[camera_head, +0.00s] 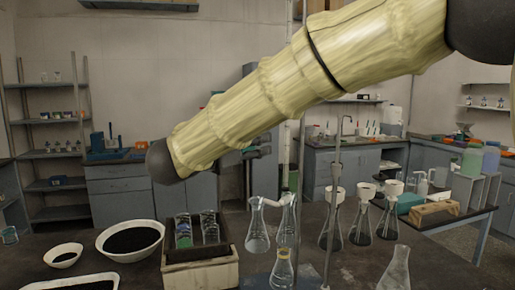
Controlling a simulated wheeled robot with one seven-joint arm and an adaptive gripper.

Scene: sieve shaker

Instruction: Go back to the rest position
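My arm crosses the upper middle of the view from the top right down to a dark joint at the left. My gripper cannot be made out in this view, so its fingers and anything in them are hidden. I cannot make out a sieve shaker; the arm covers part of the background.
On the front bench stand a bowl of dark material (131,240), a smaller bowl (63,256), a wooden box (200,272) with glass jars, several flasks (257,232) and a thin metal rod (333,215). A side table (437,224) is at right.

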